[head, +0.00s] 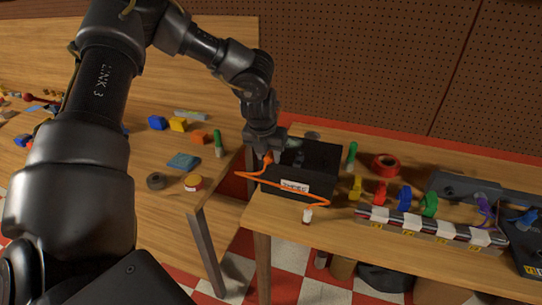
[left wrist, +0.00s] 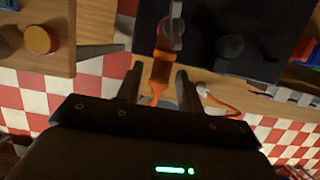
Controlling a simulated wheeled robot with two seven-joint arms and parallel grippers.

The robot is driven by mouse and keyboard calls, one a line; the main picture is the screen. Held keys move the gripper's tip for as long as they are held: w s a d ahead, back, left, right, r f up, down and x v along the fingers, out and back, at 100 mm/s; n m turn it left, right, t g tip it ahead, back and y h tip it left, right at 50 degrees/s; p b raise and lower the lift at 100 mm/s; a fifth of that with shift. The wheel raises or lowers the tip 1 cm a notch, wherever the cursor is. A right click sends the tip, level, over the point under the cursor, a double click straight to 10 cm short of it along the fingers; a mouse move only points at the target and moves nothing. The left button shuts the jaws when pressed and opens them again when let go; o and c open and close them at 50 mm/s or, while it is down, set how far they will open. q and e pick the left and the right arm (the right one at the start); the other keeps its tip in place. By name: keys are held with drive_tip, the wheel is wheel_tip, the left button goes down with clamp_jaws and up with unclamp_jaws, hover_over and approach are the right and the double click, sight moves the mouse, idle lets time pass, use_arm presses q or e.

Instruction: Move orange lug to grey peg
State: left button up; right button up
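The orange lug (left wrist: 161,72) is at the end of an orange cable (head: 312,203). It shows between my left gripper's fingers in the left wrist view. My left gripper (left wrist: 158,80) has its fingers apart, with narrow gaps seeming to show on both sides of the lug. In the head view my left gripper (head: 268,152) is at the left edge of a black box (head: 320,160) with a white label. A grey peg (left wrist: 172,36) overlaps the lug's far end, with orange showing beyond it; I cannot tell whether the lug is around it. My right gripper is not in view.
The box stands on the right wooden table (head: 350,228). A green marker (head: 351,155), red tape roll (head: 385,166) and several coloured clips are to its right.

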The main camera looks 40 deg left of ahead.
use_arm(q)
clamp_jaws()
drive_tip(key=shift+s+d, duration=0.1)
drive_tip(key=shift+s, duration=0.05)
drive_tip(key=shift+s+f+b, duration=0.1)
drive_tip(key=shift+s+b, duration=0.05)
drive_tip(key=shift+b, duration=0.15)
drive_tip(key=s+b, duration=0.1)
drive_tip(key=s+d+b, duration=0.1)
drive_tip(key=s, duration=0.1)
idle(0.3)
drive_tip(key=shift+r, duration=0.2)
drive_tip(key=shift+v, duration=1.5)
